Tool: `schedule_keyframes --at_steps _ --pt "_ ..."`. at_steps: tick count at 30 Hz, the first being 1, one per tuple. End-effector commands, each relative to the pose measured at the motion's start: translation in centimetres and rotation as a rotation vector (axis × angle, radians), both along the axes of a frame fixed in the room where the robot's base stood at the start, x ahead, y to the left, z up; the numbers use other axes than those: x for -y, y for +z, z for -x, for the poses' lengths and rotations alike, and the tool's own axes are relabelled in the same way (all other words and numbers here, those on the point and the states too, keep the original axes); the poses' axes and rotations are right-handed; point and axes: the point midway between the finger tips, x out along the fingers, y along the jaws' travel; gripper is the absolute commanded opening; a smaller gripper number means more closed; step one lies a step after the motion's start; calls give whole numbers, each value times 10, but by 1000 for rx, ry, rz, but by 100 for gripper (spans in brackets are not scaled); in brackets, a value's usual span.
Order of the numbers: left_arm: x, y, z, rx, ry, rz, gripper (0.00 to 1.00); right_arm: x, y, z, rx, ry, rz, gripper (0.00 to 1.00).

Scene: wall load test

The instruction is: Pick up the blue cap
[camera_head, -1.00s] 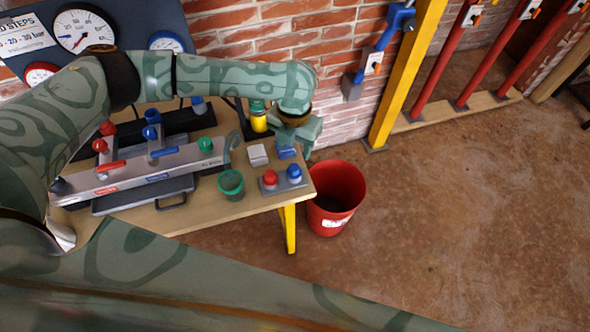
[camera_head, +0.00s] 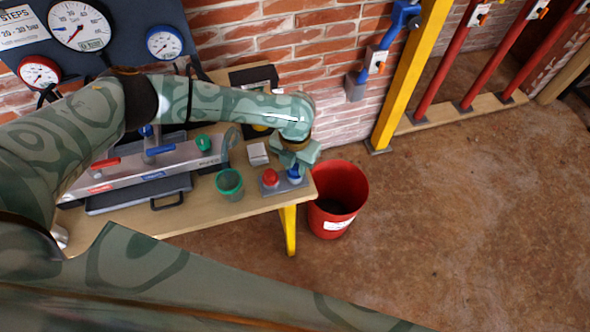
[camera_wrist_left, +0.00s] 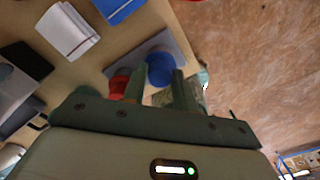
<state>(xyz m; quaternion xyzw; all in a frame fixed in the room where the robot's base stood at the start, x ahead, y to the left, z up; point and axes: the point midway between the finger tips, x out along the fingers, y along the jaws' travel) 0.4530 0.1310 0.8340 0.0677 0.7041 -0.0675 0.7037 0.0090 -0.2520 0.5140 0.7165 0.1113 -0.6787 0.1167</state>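The blue cap (camera_head: 294,175) stands beside the red cap (camera_head: 270,177) on a small grey plate (camera_head: 280,188) at the right end of the bench. My left gripper (camera_head: 298,160) is just above the blue cap and partly covers it in the head view. In the left wrist view, the gripper (camera_wrist_left: 158,78) is open, with the blue cap (camera_wrist_left: 160,68) showing between its fingertips. The red cap (camera_wrist_left: 118,85) is just outside the left finger. I cannot tell whether the fingers touch the blue cap. My right gripper is not in view.
A green cup (camera_head: 230,183) and a white block (camera_head: 258,154) stand left of the plate on the bench. A blue object (camera_wrist_left: 118,8) lies close by. A red bin (camera_head: 340,198) stands on the floor right of the bench. A brick wall (camera_head: 290,50) is behind.

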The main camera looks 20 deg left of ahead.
Motion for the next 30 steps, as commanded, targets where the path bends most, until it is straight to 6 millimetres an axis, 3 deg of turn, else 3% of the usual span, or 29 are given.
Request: schedule_keyframes --at_steps 1,3,14,20,27,30 --pt "0 0 0 0 0 0 14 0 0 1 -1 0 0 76" --pt "0 0 0 0 0 0 0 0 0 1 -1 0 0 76" --pt "0 5 0 1 1 0 0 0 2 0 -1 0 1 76" --pt "0 34 -1 4 0 2 0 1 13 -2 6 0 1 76" --pt "-3 97 48 5 -4 2 0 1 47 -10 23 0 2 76" --pt "-4 109 77 0 -4 1 0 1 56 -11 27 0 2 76"
